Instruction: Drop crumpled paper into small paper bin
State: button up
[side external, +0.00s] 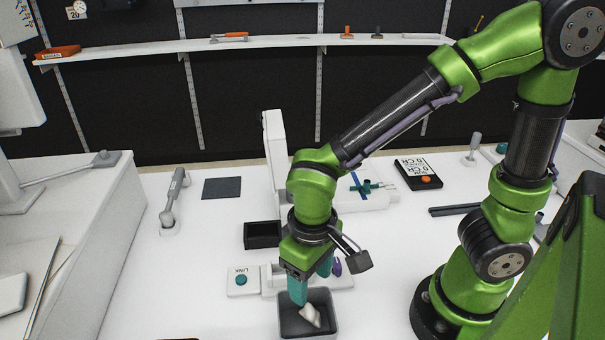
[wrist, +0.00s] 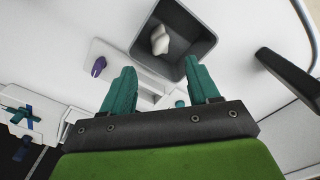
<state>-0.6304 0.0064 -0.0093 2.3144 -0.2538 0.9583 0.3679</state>
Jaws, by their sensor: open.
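The crumpled paper (side external: 311,315) is a small white lump inside the dark grey open bin (side external: 327,330) at the bottom centre of the side view. In the wrist view the paper (wrist: 160,40) lies against the inside of the bin (wrist: 203,46), clear of both fingers. My gripper (side external: 312,285) has teal fingers and is above the bin's back edge. In the wrist view my gripper (wrist: 160,85) is open, its fingertips apart with nothing between them.
A white box with a teal button (side external: 242,281) stands left of the bin. A black open tray (side external: 262,235) is behind it. A purple object (wrist: 98,66) lies on a white holder near the bin. The white table front left is mostly clear.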

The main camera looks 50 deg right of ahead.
jog(key=shift+r, duration=0.1)
notch_tip(320, 180, up, 17)
dwell(0.4)
jog(key=w+d+f+m+t+y, duration=0.1)
jog(key=d+f+m+t+y, duration=0.1)
jog(key=d+t, duration=0.5)
jog(key=d+f+m, duration=0.1)
jog(key=d+m, duration=0.1)
jog(key=d, duration=0.3)
jog(key=shift+d, duration=0.4)
